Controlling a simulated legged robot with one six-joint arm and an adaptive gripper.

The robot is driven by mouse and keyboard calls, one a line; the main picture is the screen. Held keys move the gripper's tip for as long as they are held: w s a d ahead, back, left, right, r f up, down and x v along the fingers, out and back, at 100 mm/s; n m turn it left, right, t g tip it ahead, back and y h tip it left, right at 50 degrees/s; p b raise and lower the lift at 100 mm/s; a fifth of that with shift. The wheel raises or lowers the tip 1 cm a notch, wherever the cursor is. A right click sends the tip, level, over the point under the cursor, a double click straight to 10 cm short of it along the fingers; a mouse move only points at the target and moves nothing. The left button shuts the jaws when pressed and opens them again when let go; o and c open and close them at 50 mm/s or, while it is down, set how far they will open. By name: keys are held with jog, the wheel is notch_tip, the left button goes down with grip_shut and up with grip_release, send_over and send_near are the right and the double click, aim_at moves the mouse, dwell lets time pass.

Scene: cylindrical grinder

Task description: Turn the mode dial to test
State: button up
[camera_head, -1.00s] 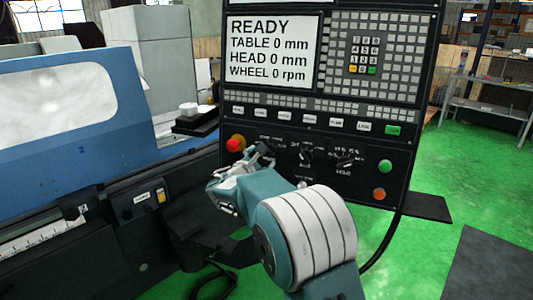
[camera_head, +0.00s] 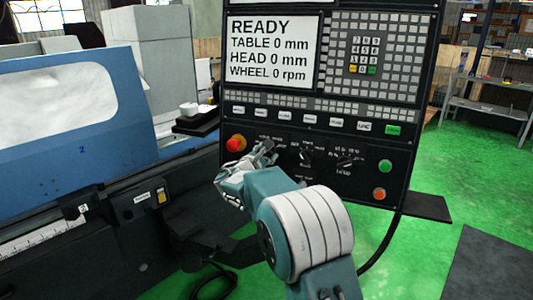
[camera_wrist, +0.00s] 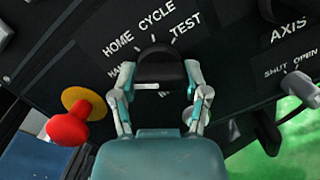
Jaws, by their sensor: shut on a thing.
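The mode dial (camera_wrist: 160,66) is a black knob on the dark panel, seen in the wrist view. Labels fan around it: HOME at upper left, CYCLE above, TEST (camera_wrist: 185,25) at upper right, and one at left partly covered by a finger. I cannot tell which label the dial points to. My gripper (camera_wrist: 159,74) has one finger on each side of the knob and is shut on it. In the head view my gripper (camera_head: 264,154) is at the panel's lower left and hides most of the dial.
A red emergency button (camera_wrist: 69,127) on a yellow base is left of my gripper; it also shows in the head view (camera_head: 235,144). Right of the dial are the AXIS dial (camera_head: 306,156), another dial (camera_head: 345,161), and green (camera_head: 385,166) and orange (camera_head: 379,194) buttons. The screen (camera_head: 270,52) reads READY.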

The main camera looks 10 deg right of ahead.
jog(key=shift+r, duration=0.1)
jog(key=m, duration=0.3)
jog(key=m+g, duration=0.1)
jog(key=m, duration=0.3)
jog(key=shift+g, duration=0.3)
jog(key=m+g, duration=0.1)
jog(key=m, duration=0.4)
jog(key=shift+m, duration=0.4)
jog(key=m, duration=0.3)
jog(key=m+y, duration=0.1)
jog(key=m, duration=0.2)
jog(key=shift+f+g, duration=0.2)
jog(key=shift+g, duration=0.1)
jog(key=m, duration=0.2)
jog(key=m+y, duration=0.1)
jog(key=m, duration=0.2)
jog(key=shift+f+y, duration=0.15)
jog(key=shift+y, duration=0.15)
jog(key=o, duration=1.1)
jog(key=shift+a+r, duration=0.1)
jog(key=shift+r, duration=0.1)
